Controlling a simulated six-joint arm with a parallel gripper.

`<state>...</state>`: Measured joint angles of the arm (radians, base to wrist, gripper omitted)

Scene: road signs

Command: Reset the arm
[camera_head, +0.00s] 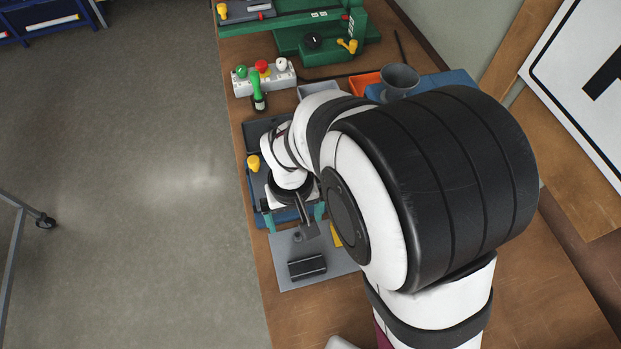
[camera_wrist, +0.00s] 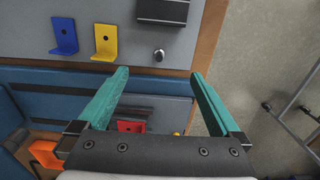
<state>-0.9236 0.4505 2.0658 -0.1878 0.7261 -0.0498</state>
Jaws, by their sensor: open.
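My gripper (camera_wrist: 160,100) is open in the wrist view, its two teal fingers wide apart with nothing between them. In the head view my gripper (camera_head: 296,215) hangs over the workbench beside a grey plate (camera_head: 287,246); my arm hides part of it. The grey plate also shows in the wrist view (camera_wrist: 200,20), with a blue bracket (camera_wrist: 64,36), a yellow bracket (camera_wrist: 106,42), a small metal peg (camera_wrist: 159,54) and a black block (camera_wrist: 163,11) on it. The black block lies near the plate's front edge in the head view (camera_head: 307,266).
A button box (camera_head: 264,80) with a green-handled tool (camera_head: 257,95) stands toward the back of the wooden bench (camera_head: 240,120). A green machine (camera_head: 320,40), an orange bin (camera_head: 366,83) and a grey funnel (camera_head: 399,80) are behind. Open floor (camera_head: 130,180) lies left.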

